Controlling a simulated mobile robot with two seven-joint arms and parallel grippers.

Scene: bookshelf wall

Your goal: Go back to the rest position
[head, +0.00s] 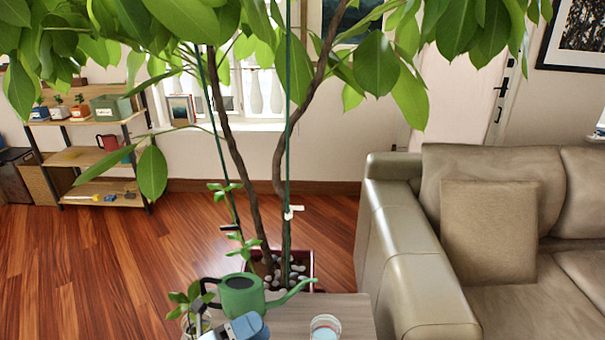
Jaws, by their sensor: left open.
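My left gripper (242,328) shows at the bottom edge as a small blue and grey part, just in front of and below a green watering can. It is open, and most of my arm is out of view. The green watering can (243,296) has a dark handle on its left and a spout pointing right. It stands upright on a small grey wooden table (347,307). I cannot tell whether the gripper touches the can. My right gripper is not in view.
A clear glass (325,328) and a leafy cutting in a glass jar (196,318) stand near the can. A tall potted tree (280,190) rises behind the table. A beige sofa (405,250) stands right, a shelf (98,158) left. Wooden floor (80,260) lies open at left.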

